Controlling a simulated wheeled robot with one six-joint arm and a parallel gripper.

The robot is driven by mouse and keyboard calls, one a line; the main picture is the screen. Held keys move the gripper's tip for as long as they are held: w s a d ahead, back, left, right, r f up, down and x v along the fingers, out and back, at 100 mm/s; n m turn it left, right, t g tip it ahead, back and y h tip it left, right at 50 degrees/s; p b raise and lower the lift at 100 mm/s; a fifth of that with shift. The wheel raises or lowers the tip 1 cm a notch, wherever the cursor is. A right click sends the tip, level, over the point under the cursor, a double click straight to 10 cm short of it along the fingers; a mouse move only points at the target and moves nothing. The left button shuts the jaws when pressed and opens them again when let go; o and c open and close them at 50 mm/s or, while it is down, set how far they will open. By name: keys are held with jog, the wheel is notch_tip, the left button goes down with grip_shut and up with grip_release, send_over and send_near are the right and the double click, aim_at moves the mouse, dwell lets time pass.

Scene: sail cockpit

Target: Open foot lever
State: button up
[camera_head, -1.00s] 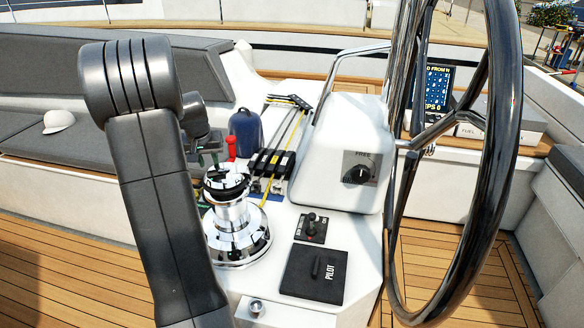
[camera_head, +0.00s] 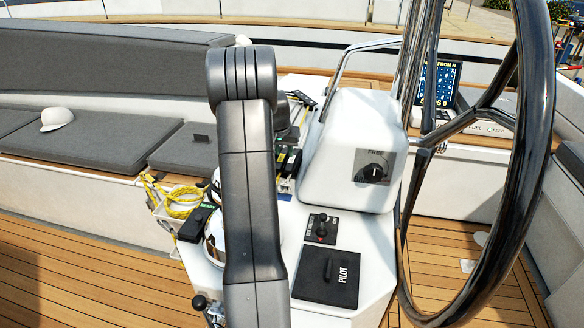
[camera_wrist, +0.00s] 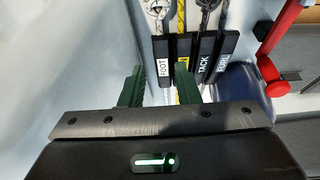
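The foot lever (camera_wrist: 163,48) is black with a white FOOT label. It is the leftmost in a row of black levers in the wrist view. My gripper (camera_wrist: 160,80) has two green fingers, spread apart. One finger shows on each side of the foot lever's near end, with a gap on both sides. The right finger overlaps the neighbouring yellow-labelled lever (camera_wrist: 183,48). I cannot tell how far above the levers the fingers are. In the head view the lever row (camera_head: 287,160) is mostly hidden behind my arm.
The TACK lever (camera_wrist: 205,60) and another lever stand to the right. A red handle (camera_wrist: 272,75) is at far right, and a white wall is close on the left. The steering wheel (camera_head: 535,150) and white pod (camera_head: 350,130) stand right of my arm.

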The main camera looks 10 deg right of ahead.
aim_at(288, 171)
jog(key=p+x, duration=0.1)
jog(key=x, duration=1)
jog(key=shift+w+f, duration=0.1)
grip_shut()
